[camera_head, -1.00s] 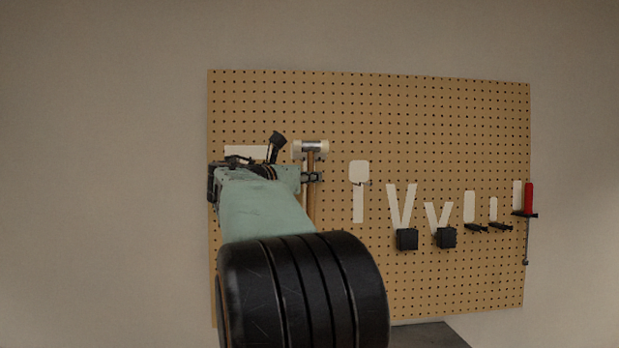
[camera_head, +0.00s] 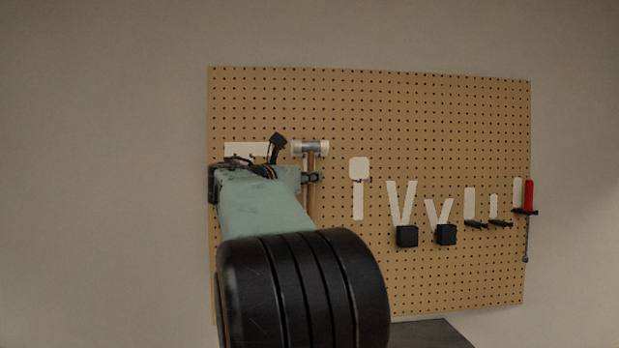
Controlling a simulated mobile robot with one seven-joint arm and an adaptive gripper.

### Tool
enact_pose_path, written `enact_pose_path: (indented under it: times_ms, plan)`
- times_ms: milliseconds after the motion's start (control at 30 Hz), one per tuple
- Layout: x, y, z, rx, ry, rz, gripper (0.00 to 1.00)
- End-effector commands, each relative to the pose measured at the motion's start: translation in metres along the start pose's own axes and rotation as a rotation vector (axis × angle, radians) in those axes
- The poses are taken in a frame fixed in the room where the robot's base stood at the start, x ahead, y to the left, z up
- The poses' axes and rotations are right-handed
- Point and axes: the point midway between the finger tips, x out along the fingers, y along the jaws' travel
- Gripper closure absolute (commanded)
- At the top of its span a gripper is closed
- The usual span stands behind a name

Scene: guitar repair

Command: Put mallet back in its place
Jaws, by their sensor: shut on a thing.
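The mallet (camera_head: 311,147) is upright in front of the pegboard, with its pale-ended metal head at the top and its wooden handle (camera_head: 311,200) hanging down. My gripper (camera_head: 313,177) is shut on the handle just below the head; my arm hides much of the gripper and the lower handle. I cannot tell whether the mallet touches the board or a holder.
The pegboard (camera_head: 450,120) has several white tool outlines, including one (camera_head: 359,188) right of the mallet. Black holders (camera_head: 407,237) stick out lower right. A red-handled screwdriver (camera_head: 529,197) hangs at the right edge. A dark surface (camera_head: 428,335) lies below.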

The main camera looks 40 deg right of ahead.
Motion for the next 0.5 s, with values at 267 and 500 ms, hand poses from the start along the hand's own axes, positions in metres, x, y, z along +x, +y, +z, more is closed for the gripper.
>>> enact_pose_path:
  times_ms: [267, 500]
  plan:
    - [-0.0001, -0.0005, 0.0004, 0.001, -0.002, 0.0, 1.0]
    - [-0.0001, -0.0004, -0.0001, 0.0, -0.001, 0.0, 0.68]
